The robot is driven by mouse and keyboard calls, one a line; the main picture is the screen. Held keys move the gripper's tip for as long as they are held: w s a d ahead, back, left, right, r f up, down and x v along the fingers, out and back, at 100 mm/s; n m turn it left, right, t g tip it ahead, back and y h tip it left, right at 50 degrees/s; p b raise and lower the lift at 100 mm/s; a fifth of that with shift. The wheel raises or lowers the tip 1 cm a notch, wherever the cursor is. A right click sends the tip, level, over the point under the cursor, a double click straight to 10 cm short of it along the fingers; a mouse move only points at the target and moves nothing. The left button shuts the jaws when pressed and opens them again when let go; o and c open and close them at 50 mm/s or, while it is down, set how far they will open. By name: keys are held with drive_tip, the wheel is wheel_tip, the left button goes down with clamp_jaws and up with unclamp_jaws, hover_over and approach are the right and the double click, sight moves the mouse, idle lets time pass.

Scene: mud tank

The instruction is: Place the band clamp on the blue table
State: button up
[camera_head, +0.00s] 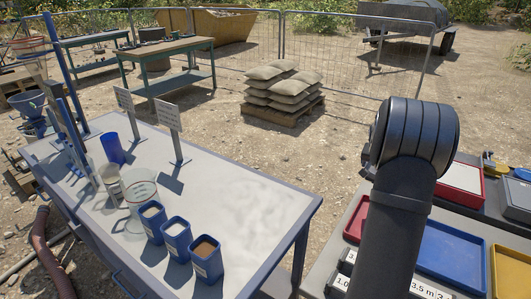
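A table with a blue frame and a pale grey top (262,190) stands at the left and middle of the head view. I cannot make out a band clamp anywhere in this view. My dark arm rises at the right and covers part of the trays there. Its gripper end does not show, so I cannot tell what it holds.
The table's left and front carry a blue cup (112,149), a clear beaker (141,194), blue tubs (176,240) and two signs. Its right half is clear. At right are a red tray (462,178), a blue tray (447,254) and a yellow tray (509,270).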

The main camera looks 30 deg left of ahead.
drive_tip(key=s+a+n+y, duration=0.1)
drive_tip(key=s+a, duration=0.2)
drive_tip(key=a, duration=0.4)
drive_tip(key=s+a+n+y, duration=0.1)
drive_tip(key=s+a+n, duration=0.1)
drive_tip(key=s+a, duration=0.35)
drive_tip(key=n+g+y, duration=0.1)
drive_tip(key=n+y, duration=0.1)
drive_tip(key=n, duration=0.3)
hover_over(228, 206)
drive_tip(key=s+d, duration=0.2)
drive_tip(key=f, duration=1.2)
drive_tip(key=shift+w+a+f, duration=0.2)
drive_tip(key=shift+a, duration=0.05)
drive_tip(key=shift+a+f, duration=0.1)
drive_tip(key=shift+f, duration=1.95)
drive_tip(key=shift+f, duration=0.15)
drive_tip(key=o, duration=0.9)
